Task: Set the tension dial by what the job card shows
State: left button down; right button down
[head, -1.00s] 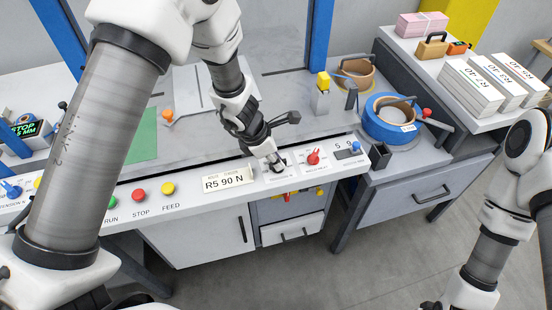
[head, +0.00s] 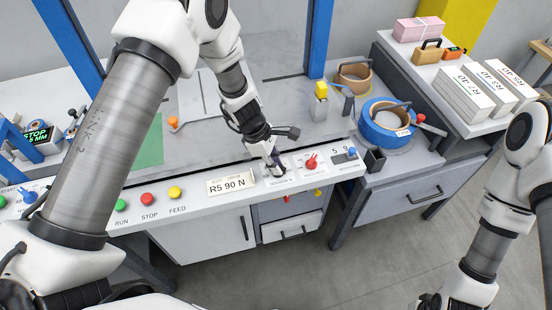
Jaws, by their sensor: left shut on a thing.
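The job card (head: 231,183) is a cream plate on the front panel reading "R5 90 N". My left gripper (head: 275,168) reaches down to the panel just right of the card. It is shut on a dial knob there, which its fingers mostly hide. The small lettering below the knob is too small to read surely. My right arm is at the lower right; its gripper (head: 430,301) is partly cut off by the bottom edge, and I cannot tell how its fingers stand.
A red knob (head: 311,162) and a blue knob (head: 352,152) are right of my left gripper. Green, red and yellow buttons (head: 148,199) line the panel's left part. A blue roll (head: 374,127) and paper stacks (head: 466,93) stand right. Another blue knob (head: 29,196) is far left.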

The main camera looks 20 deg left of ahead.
pick_arm(q)
jog(key=shift+m+g+p, duration=0.4)
jog(key=shift+m+g, duration=0.1)
jog(key=shift+m, duration=0.7)
jog(key=shift+f, duration=0.1)
jog(key=c, duration=1.2)
grip_release()
jog(key=shift+w, duration=0.1)
jog(key=v, duration=1.2)
